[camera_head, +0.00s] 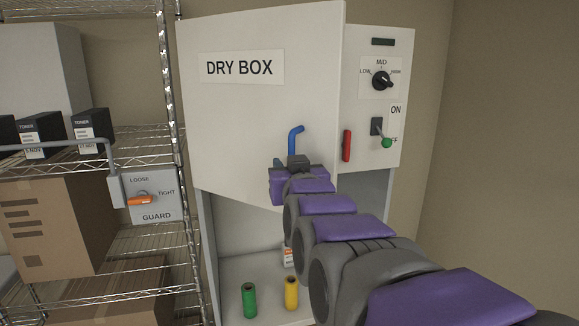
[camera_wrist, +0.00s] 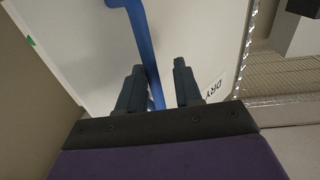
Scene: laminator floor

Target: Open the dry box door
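The dry box door (camera_head: 240,120) is a white panel labelled DRY BOX. It stands out from the box, and the interior shows beneath its lower edge. A blue handle (camera_head: 294,142) is on the door's lower right part; it also shows in the wrist view (camera_wrist: 143,40). My gripper (camera_head: 290,164) is at the handle's lower end. In the wrist view its two fingers (camera_wrist: 159,85) are apart, with the blue bar between them, closer to the left finger. Whether a finger touches the bar is unclear. My gripper hides part of the handle in the head view.
Green (camera_head: 249,300) and yellow (camera_head: 291,293) cylinders stand inside the box; my arm partly hides a small white item there. A control panel (camera_head: 400,60) with knob, green-tipped lever and red handle is at right. Wire shelving (camera_head: 130,145) with boxes and a GUARD switch stands left.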

